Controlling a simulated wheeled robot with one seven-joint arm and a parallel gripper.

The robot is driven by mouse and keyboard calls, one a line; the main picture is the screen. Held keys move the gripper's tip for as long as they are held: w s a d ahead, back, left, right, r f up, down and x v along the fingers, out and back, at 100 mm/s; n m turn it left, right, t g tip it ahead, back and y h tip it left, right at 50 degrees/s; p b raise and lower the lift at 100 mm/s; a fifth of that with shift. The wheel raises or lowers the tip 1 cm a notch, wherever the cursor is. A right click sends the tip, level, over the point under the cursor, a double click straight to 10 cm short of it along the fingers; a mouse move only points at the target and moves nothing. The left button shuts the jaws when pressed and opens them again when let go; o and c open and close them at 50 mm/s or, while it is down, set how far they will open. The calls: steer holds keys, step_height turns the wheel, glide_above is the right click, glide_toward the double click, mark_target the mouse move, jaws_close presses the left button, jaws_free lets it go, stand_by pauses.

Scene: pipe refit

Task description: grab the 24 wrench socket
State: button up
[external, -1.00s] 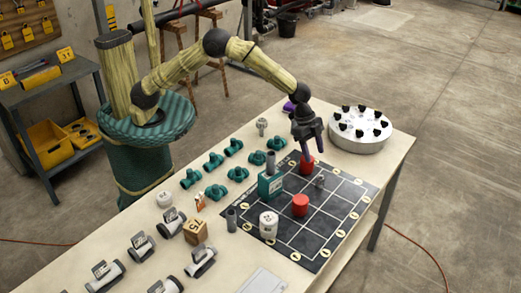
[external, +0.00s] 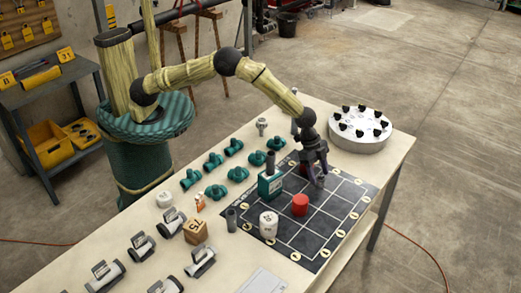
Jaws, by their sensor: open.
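My gripper (external: 316,174) is open and low over the dark grid board (external: 312,243), fingers pointing down. A small grey metal piece (external: 320,183) stands on the board at the fingertips, partly hidden by them. It may be the 24 wrench socket, but no number on it is readable. I cannot tell whether the fingers touch it. A dark grey cylinder (external: 231,220) stands at the board's left edge, and a white cylinder with dark marks (external: 268,226) stands on the board's left part; its marks are too small to read.
A red cylinder (external: 300,205) stands mid-board, another is mostly hidden behind my gripper. A teal block (external: 270,186) with a grey cylinder is close on the left. Teal pipe fittings (external: 215,191) and a wooden block (external: 195,231) lie left. A round white tray (external: 358,142) stands behind right.

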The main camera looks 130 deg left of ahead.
mark_target(320, 177)
steer(key=shift+x, duration=1.55)
steer(key=shift+w+d, duration=0.1)
steer(key=c, duration=1.1)
